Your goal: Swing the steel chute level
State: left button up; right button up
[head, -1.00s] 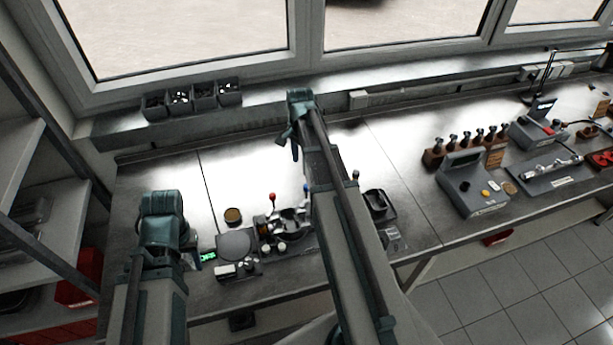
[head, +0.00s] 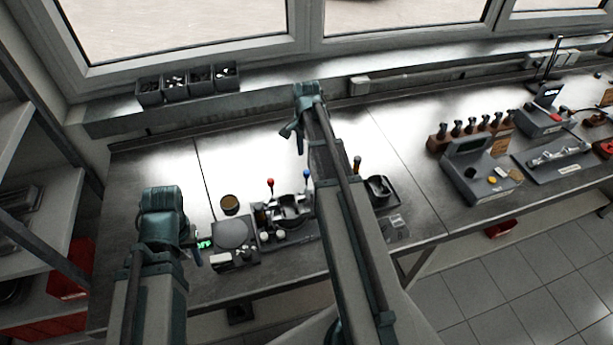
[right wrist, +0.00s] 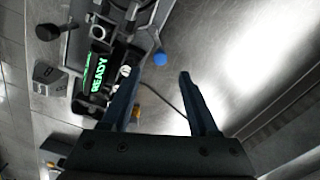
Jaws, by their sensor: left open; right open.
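A fixture (head: 291,213) with a red-knobbed lever (head: 270,183) and a blue-knobbed lever (head: 307,176) stands on the steel bench. I cannot make out the steel chute for certain; my right forearm hides part of the bench beside the fixture. My right gripper (head: 297,134) is open and empty, in the air in front of the fixture's far side in the picture. In the right wrist view, the blue knob (right wrist: 160,59) lies beyond the open fingers (right wrist: 160,88), apart from them. My left gripper (head: 197,257) is open beside the round grey plate (head: 231,233), largely hidden by its wrist.
A green READY display (right wrist: 98,77) shows in the right wrist view. A dark cup in a tray (head: 379,188) stands right of my right forearm. A grey console (head: 475,170) and plug rack (head: 470,130) stand further right. The bench's back left is clear.

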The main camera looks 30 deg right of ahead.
aim_at(306, 171)
notch_tip(306, 171, down, 8)
jog(key=b, duration=0.6)
jog(key=shift+r+b, duration=0.15)
jog(key=shift+b, duration=0.15)
jog(key=shift+c, duration=0.3)
grip_shut()
